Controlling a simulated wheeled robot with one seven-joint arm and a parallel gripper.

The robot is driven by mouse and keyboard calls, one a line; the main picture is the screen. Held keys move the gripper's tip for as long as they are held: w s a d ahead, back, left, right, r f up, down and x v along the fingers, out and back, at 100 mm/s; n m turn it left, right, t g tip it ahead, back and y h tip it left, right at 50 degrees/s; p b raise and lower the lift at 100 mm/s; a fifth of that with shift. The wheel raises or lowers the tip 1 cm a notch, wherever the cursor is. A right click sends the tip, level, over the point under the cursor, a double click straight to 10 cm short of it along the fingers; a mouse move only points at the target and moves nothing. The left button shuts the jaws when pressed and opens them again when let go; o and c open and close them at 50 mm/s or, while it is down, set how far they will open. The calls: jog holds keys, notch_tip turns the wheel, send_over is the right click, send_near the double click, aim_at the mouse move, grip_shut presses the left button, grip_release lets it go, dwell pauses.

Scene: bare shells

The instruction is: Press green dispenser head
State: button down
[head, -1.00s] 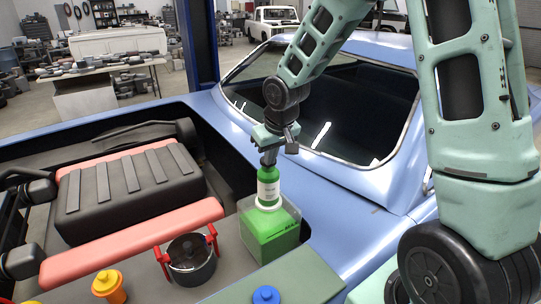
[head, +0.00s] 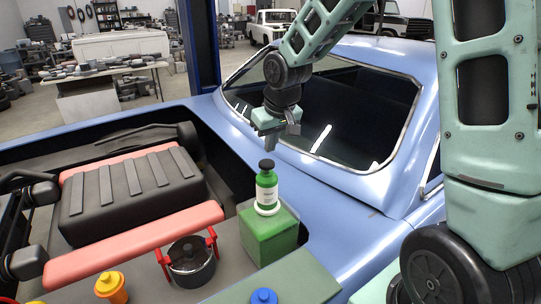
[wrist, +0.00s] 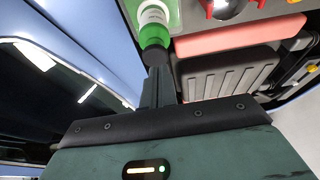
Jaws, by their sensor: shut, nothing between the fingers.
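The green dispenser (head: 266,190) is a bottle with a white label, a white ring at its base and a dark head (head: 266,165). It stands upright on a green box. My gripper (head: 271,146) is shut and empty, pointing down just above the head, with a small gap showing in the head view.
The green box (head: 269,240) stands beside a dark pot (head: 191,262) with red handles. A yellow-orange dispenser (head: 110,287) and a blue-topped item (head: 264,296) are at the front. A red padded bar (head: 135,245) lies left. The blue car body (head: 345,190) borders the right side.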

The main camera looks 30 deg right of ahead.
jog(key=b+v, duration=0.1)
jog(key=v, duration=0.5)
jog(key=shift+r, duration=0.15)
dwell(1.2)
